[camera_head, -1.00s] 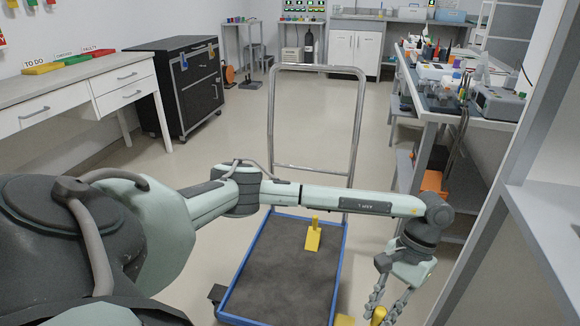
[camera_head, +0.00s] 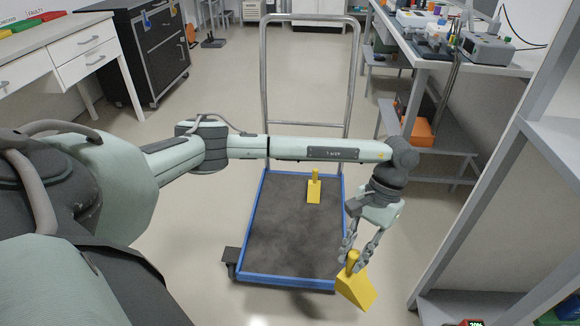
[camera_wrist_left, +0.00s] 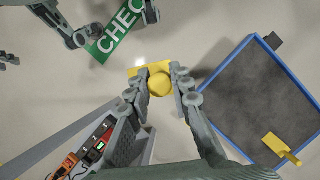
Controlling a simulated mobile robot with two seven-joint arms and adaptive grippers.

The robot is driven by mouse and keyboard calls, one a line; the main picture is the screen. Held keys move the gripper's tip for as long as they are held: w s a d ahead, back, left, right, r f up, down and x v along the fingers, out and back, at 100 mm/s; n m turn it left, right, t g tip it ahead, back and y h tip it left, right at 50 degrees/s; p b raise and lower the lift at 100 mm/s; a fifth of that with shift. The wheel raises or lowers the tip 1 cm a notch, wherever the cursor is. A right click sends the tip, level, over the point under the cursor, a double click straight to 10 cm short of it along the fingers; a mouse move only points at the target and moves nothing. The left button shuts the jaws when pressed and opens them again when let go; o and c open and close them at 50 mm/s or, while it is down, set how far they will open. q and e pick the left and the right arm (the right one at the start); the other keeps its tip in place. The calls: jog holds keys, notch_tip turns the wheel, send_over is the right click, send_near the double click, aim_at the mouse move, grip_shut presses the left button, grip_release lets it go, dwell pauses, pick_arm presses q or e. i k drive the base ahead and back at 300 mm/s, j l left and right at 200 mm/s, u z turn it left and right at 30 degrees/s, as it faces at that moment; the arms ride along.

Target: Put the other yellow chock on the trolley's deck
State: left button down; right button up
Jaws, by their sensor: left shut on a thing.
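My left gripper (camera_head: 361,246) is shut on a yellow chock (camera_head: 356,288), gripping its upright knob. The chock hangs tilted just outside the trolley's front right corner. In the left wrist view the chock (camera_wrist_left: 150,72) sits between the fingertips (camera_wrist_left: 160,85). Another yellow chock (camera_head: 314,190) stands on the trolley's grey deck (camera_head: 275,235), towards its back right; it also shows in the left wrist view (camera_wrist_left: 281,148). The blue-rimmed deck is otherwise bare.
The trolley's tall metal handle (camera_head: 309,16) rises at its far end. A grey shelf rack (camera_head: 470,190) stands close on the right. A workbench (camera_head: 440,55) with equipment is behind it. A green sign (camera_wrist_left: 115,33) with white letters shows in the wrist view.

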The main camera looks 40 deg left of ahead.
aim_at(281, 194)
jog(key=k+j+z, duration=0.2)
jog(key=j, duration=0.25)
jog(key=k+j+z, duration=0.15)
jog(key=k+j, duration=0.15)
jog(key=j, duration=0.15)
jog(key=k+j+z, duration=0.3)
jog(key=j, duration=0.2)
jog(key=k+j+z, duration=0.1)
jog(key=j, duration=0.2)
jog(key=k+j+z, duration=0.1)
jog(key=j, duration=0.2)
jog(key=k+j+z, duration=0.15)
jog(key=j, duration=0.2)
jog(key=k+j+z, duration=0.15)
jog(key=j, duration=0.25)
jog(key=j+z, duration=0.25)
jog(key=j, duration=0.5)
jog(key=j+z, duration=0.25)
jog(key=j, duration=1.1)
